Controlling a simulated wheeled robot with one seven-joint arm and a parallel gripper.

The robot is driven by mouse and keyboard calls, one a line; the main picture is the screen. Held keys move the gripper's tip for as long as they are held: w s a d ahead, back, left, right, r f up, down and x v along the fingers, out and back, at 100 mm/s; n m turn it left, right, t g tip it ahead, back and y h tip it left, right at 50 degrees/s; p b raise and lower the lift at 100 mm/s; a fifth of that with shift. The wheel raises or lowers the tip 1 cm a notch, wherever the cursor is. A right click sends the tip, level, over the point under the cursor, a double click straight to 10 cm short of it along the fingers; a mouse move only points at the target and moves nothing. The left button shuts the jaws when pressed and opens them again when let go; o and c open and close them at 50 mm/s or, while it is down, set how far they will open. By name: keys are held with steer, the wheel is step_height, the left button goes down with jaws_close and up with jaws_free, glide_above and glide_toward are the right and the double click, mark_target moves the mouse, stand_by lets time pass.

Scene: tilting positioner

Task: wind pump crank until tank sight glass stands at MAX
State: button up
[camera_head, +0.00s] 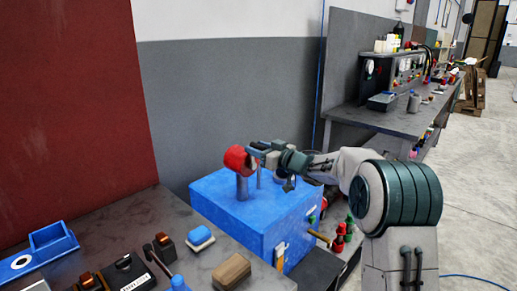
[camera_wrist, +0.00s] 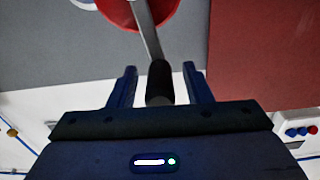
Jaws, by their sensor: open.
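A red round part (camera_head: 237,159) sits on a grey post above a blue box (camera_head: 235,212) in the head view. In the wrist view, the red disc (camera_wrist: 168,8) carries a grey crank arm (camera_wrist: 148,35) ending in a dark handle (camera_wrist: 159,80). My gripper (camera_head: 258,151) is beside the red part. In the wrist view my gripper (camera_wrist: 160,82) is open, and the handle lies between its two fingers with gaps on both sides. I cannot make out a sight glass or a MAX mark.
A dark bench (camera_head: 205,262) in front holds a blue tray (camera_head: 38,258), a brown block (camera_head: 231,271) and small tools. Red and green knobs (camera_head: 343,235) stand right of the blue box. A cluttered workbench (camera_head: 385,121) is behind; open floor lies at right.

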jaws_close()
steer(key=shift+r+p, duration=0.1)
steer(key=shift+p, duration=0.25)
